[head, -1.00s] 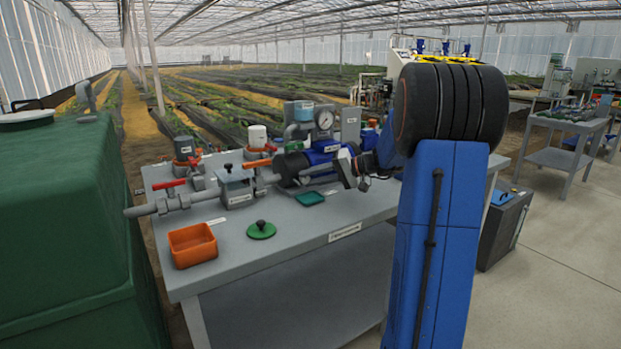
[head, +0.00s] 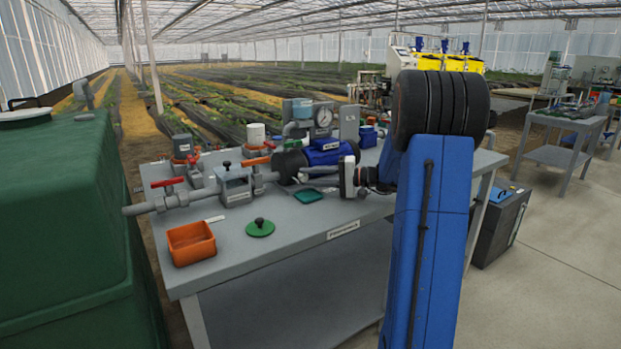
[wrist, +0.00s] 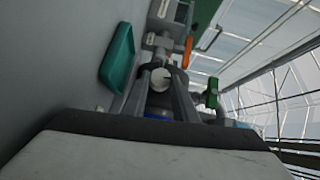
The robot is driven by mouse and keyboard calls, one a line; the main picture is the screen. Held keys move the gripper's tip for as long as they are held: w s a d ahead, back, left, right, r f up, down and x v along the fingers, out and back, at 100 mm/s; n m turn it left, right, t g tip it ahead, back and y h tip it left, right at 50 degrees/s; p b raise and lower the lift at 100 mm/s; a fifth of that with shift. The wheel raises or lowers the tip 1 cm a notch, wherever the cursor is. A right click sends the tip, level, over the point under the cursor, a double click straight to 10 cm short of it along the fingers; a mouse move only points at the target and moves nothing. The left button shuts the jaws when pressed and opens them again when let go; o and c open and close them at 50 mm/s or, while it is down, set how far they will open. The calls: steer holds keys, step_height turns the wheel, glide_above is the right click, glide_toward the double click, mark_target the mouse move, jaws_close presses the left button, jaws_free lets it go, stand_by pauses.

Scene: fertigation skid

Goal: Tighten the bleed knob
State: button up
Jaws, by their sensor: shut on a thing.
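My gripper (head: 304,175) reaches left from the arm over the bench, beside the blue pump (head: 325,152). In the wrist view its two fingers (wrist: 160,88) close on a small round pale-ended piece (wrist: 160,79), which I take to be the bleed knob. It sits at the end of grey pipework. In the head view the fingers and pump surroundings hide the knob, and its thread is not visible.
A teal tray (head: 308,195) lies just below the gripper, also in the wrist view (wrist: 118,58). An orange bin (head: 191,243) and green disc (head: 260,229) stand at the front. Red-handled valves (head: 168,182) and a grey block (head: 236,187) are left.

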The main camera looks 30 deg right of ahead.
steer(key=o, duration=1)
steer(key=shift+o, duration=0.2)
steer(key=shift+d, duration=0.1)
steer(key=v, duration=1.7)
steer(key=shift+s+f, duration=0.1)
steer(key=shift+s, duration=0.05)
